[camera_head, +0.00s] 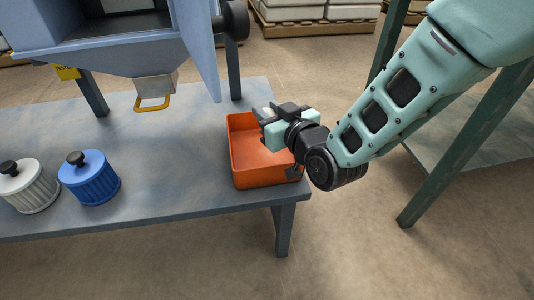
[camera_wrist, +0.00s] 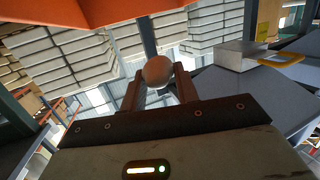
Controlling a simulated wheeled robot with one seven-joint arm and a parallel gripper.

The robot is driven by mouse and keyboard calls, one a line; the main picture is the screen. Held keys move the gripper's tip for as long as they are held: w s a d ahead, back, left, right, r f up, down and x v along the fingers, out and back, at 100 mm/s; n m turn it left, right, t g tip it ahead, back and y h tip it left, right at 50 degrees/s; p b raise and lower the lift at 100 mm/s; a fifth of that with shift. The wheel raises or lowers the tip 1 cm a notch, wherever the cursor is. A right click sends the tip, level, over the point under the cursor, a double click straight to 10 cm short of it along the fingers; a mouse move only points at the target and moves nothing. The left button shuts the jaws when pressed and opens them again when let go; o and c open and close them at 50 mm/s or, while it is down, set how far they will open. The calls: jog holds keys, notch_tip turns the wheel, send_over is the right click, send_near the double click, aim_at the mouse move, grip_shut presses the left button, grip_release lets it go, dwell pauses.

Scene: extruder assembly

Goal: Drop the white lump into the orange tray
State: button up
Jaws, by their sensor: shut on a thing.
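The white lump (camera_wrist: 158,71) looks round and pale tan in the wrist view, held between the two fingertips of my gripper (camera_wrist: 159,80). In the head view my gripper (camera_head: 266,117) is over the back right part of the orange tray (camera_head: 265,181), at the right end of the table. The tray is an open rectangular box, and the part of its floor I can see is bare. The tray also shows along the top edge of the wrist view (camera_wrist: 85,12). In the head view I cannot clearly make out the lump at the fingers.
A blue machine (camera_head: 130,55) with a yellow-handled spout (camera_head: 154,92) stands over the table (camera_head: 165,185) at the back left. A blue lidded canister (camera_head: 90,180) and a white one (camera_head: 30,188) stand at the left. The table between canisters and tray is clear.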

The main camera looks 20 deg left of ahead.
jog(key=o, duration=1)
jog(key=shift+o, duration=0.2)
jog(key=p+v, duration=0.7)
jog(key=v, duration=1)
jog(key=shift+d+p, duration=0.15)
jog(key=shift+p, duration=0.15)
jog(key=shift+s, duration=0.1)
